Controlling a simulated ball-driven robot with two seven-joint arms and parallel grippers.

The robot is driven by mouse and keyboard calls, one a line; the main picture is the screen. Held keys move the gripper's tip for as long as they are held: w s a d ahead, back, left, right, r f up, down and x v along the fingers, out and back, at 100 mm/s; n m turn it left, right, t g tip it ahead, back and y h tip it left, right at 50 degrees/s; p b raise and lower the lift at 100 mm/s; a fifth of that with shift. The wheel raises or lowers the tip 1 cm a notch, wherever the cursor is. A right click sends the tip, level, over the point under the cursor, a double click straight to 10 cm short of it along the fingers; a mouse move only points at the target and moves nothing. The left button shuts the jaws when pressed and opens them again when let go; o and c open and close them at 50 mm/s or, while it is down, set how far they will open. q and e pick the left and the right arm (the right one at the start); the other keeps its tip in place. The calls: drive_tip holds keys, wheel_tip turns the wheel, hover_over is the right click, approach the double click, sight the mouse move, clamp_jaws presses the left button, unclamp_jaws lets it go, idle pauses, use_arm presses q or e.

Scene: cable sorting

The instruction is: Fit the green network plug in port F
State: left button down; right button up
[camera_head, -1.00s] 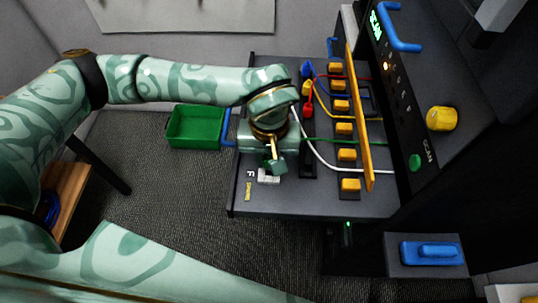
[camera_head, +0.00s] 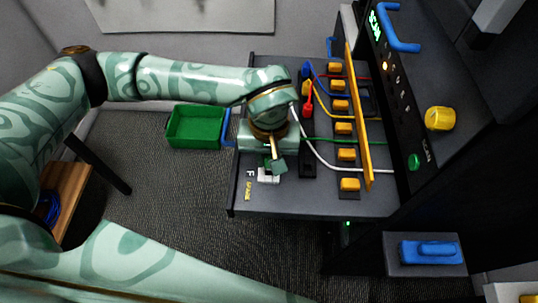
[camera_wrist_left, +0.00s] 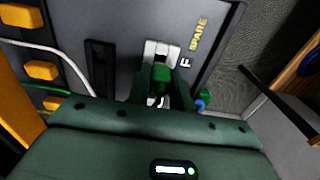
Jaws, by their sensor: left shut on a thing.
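My left gripper (camera_head: 273,164) is over the left front part of the grey panel, shut on the green network plug. The plug (camera_wrist_left: 161,76) shows as a green block between the fingers in the wrist view. Port F is the white socket (camera_wrist_left: 161,52) beside the letter F; it also shows in the head view (camera_head: 267,176). The plug overlaps the port's near edge in the wrist view; I cannot tell whether it is inside or just above it. The fingers hide part of the port. My right gripper is out of view.
A black slotted strip (camera_wrist_left: 99,68) lies beside the port. Orange clips (camera_head: 346,154) and an orange bar (camera_head: 358,120) stand to the right, with coloured cables running through. A green bin (camera_head: 196,128) is at the left. The panel around the SPARE label is clear.

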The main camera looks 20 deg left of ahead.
use_arm(q)
drive_tip(key=shift+f+b, duration=0.4)
drive_tip(key=shift+f, duration=1)
idle(1.3)
drive_tip(key=c, duration=0.7)
unclamp_jaws()
drive_tip(key=shift+r, duration=0.1)
drive_tip(key=shift+r+p, duration=2.6)
drive_tip(key=shift+r, duration=0.85)
